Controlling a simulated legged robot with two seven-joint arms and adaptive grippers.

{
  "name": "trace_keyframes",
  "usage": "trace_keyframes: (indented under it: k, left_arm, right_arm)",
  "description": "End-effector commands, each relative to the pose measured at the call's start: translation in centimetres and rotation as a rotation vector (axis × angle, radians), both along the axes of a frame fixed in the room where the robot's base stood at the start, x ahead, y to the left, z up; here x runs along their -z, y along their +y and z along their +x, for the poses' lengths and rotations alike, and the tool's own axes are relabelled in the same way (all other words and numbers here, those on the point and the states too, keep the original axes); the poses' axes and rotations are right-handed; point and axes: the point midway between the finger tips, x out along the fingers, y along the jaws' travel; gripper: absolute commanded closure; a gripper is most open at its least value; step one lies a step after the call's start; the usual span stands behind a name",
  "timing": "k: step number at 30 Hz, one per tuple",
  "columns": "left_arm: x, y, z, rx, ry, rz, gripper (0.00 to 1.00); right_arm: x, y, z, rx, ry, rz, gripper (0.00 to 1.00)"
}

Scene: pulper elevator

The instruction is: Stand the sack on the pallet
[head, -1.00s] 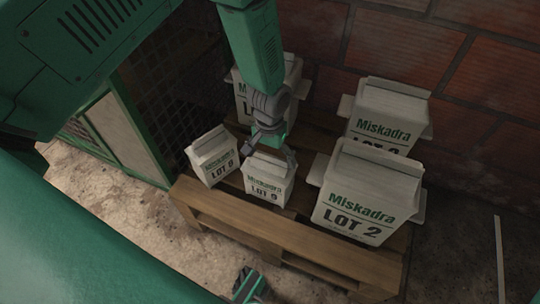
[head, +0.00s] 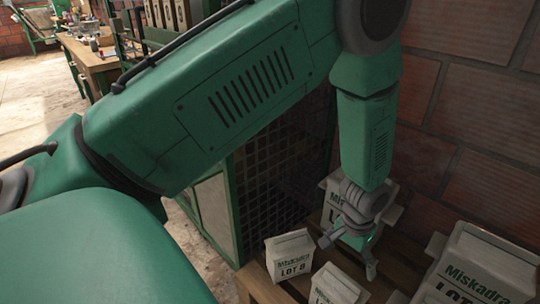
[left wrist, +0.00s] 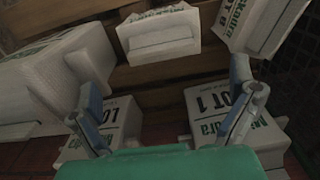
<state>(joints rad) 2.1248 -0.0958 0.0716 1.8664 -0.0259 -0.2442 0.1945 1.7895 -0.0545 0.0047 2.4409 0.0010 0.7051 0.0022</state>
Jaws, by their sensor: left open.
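The wooden pallet (head: 262,287) lies below my left arm. A small white sack marked LOT 9 (head: 290,256) stands upright on it, left of my left gripper (head: 349,257). A second small sack (head: 337,287) stands in front of the gripper, cut off at the bottom. My left gripper is open, pointing down, with nothing visible between its fingers. In the left wrist view its fingers (left wrist: 163,85) are spread over pallet slats (left wrist: 150,75), with a white sack (left wrist: 160,36) beyond them. My right gripper is out of view.
A larger sack (head: 332,203) stands behind the gripper, partly hidden by it. Another large sack (head: 475,265) is at the right. A brick wall (head: 470,130) and a mesh panel (head: 285,160) close off the back. A workbench (head: 95,60) stands far left.

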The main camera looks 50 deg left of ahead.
Motion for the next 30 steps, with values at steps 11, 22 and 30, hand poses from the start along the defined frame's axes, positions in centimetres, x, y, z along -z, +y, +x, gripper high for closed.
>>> trace_keyframes:
  k: [11,22,30]
  left_arm:
    - [8.8,4.0,-20.7,0.077,-0.017,0.003,0.00]
    - [8.3,4.8,-24.9,0.103,-0.045,0.014,0.00]
    - [6.8,4.8,-24.8,0.102,-0.045,0.014,0.00]
  right_arm:
    - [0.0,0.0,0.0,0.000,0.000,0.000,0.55]
    - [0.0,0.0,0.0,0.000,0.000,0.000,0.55]
    - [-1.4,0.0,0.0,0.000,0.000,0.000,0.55]
